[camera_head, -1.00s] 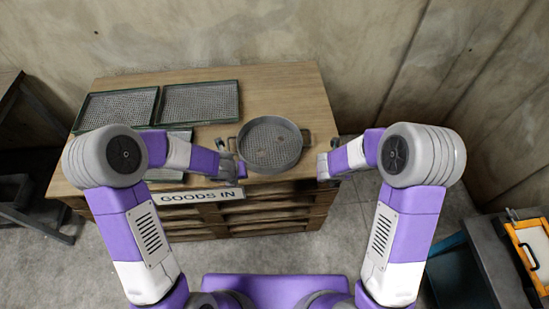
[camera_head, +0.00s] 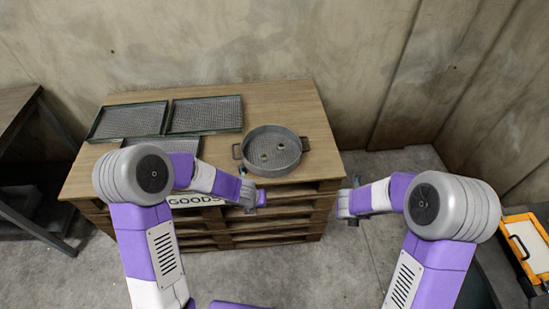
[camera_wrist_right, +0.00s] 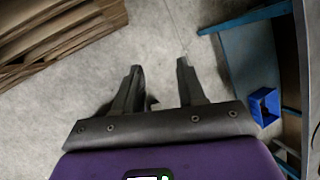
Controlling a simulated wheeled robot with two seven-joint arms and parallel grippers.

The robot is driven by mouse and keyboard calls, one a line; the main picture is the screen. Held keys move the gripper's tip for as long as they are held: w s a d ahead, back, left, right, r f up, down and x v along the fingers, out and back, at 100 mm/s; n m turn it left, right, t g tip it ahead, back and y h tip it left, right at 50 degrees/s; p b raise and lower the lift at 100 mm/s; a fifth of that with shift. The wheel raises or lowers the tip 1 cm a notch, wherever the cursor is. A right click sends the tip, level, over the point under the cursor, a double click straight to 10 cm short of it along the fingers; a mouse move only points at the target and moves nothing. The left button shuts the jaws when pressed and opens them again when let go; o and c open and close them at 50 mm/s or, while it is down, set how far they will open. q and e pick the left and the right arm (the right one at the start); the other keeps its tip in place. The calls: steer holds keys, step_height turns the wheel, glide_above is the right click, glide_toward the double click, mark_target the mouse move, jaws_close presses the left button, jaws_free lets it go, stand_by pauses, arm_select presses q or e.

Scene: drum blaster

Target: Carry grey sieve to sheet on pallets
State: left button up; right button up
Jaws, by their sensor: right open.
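The grey sieve (camera_head: 271,167), a round pan with two side handles, sits flat on the front right part of the wooden sheet (camera_head: 290,107) on the pallets (camera_head: 270,222). Two small pale round marks or pieces show inside it. My left gripper (camera_head: 257,197) is in front of the sheet's front edge, below the sieve in the picture and apart from it; its jaws are too small to read. My right gripper (camera_head: 345,205) is off the sheet's right front corner, apart from the sieve. The right wrist view shows its fingers (camera_wrist_right: 160,80) open and empty above the floor.
Mesh trays (camera_head: 205,114) with green rims lie on the sheet's left and back. A "GOODS IN" sign (camera_head: 195,200) is on the front edge. A dark table (camera_head: 20,110) stands left; a blue stand (camera_wrist_right: 255,60) with a blue bin (camera_wrist_right: 265,105) stands right.

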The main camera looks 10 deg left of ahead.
arm_select(q)
steer(key=shift+w, duration=0.1)
arm_select(e)
steer(key=v, duration=1.1)
steer(key=shift+w+a, duration=0.3)
steer(key=shift+w, duration=0.1)
steer(key=shift+r, duration=0.1)
arm_select(q)
steer(key=s+d+f+m+g+h, duration=0.1)
steer(key=s+f+m, duration=0.6)
steer(key=m, duration=1)
steer(key=s+d+f+m+g+h, duration=0.2)
steer(key=s+f+m, duration=0.5)
steer(key=s+m, duration=0.6)
steer(key=m+g, duration=0.1)
steer(key=m, duration=0.3)
steer(key=shift+d+m, duration=0.15)
steer(key=shift+m, duration=0.25)
arm_select(e)
steer(key=s+a+f+n+g+y, duration=0.2)
steer(key=s+f+n, duration=0.6)
steer(key=f+n, duration=0.4)
steer(key=s+a+f+n+g+y, duration=0.1)
steer(key=s+a+f+n+y, duration=0.3)
steer(key=n, duration=1.7)
steer(key=s+f+y, duration=0.1)
steer(key=s+f, duration=0.3)
steer(key=f, duration=0.4)
steer(key=shift+f+g, duration=0.3)
steer(key=shift+g, duration=0.1)
